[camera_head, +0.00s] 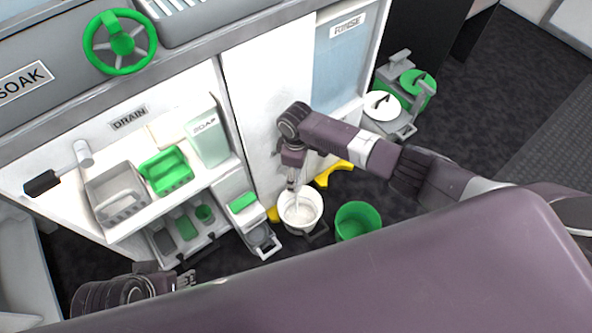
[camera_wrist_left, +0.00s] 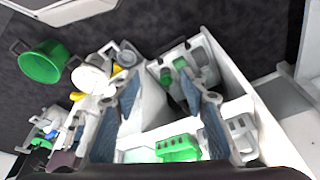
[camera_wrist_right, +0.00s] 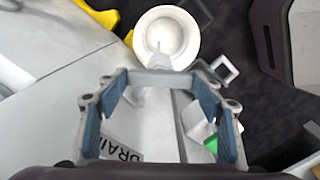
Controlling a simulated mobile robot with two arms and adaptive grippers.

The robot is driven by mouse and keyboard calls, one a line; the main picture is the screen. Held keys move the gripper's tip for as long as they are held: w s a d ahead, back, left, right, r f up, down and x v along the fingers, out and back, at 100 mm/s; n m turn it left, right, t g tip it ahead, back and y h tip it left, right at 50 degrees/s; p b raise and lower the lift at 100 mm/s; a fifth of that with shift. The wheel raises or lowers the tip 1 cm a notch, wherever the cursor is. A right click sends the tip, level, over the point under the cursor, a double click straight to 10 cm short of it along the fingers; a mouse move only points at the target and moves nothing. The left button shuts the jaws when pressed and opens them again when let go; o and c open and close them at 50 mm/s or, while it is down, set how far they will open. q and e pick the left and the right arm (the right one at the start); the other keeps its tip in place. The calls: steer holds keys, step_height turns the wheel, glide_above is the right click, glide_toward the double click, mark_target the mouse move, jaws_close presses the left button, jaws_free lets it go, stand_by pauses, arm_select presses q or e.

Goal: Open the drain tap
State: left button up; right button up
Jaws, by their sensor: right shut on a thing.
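My right gripper (camera_head: 293,183) points down at the lower white front panel, above a white bucket (camera_head: 299,217). In the right wrist view the gripper (camera_wrist_right: 157,76) is shut on a pale grey fitting (camera_wrist_right: 158,87), which looks like the drain tap, beside a DRAIN label (camera_wrist_right: 122,157). The fingers hide part of it. A thin pale line runs from the fitting into the bucket; I cannot tell whether it is liquid. My left gripper (camera_head: 186,281) is low at the left; in the left wrist view it (camera_wrist_left: 158,73) is open and empty.
A grey fitting with a black handle (camera_head: 42,182) is on the upper left panel. Shelves hold a green basket (camera_head: 166,171) and a soap container (camera_head: 208,139). A green bucket (camera_head: 358,221) stands right of the white one.

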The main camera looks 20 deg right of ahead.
steer(key=shift+r+n, duration=0.1)
steer(key=shift+n, duration=0.9)
steer(key=shift+a+n+p, duration=0.1)
steer(key=shift+n+p, duration=0.25)
steer(key=shift+n, duration=0.55)
steer(key=n, duration=0.2)
steer(key=shift+n, duration=0.3)
arm_select(q)
steer(key=shift+p+x, duration=0.35)
steer(key=shift+x, duration=1.05)
arm_select(e)
steer(key=shift+n, duration=1.9)
arm_select(q)
steer(key=shift+w+d, duration=0.1)
arm_select(e)
steer(key=o, duration=1.2)
steer(key=shift+c, duration=0.2)
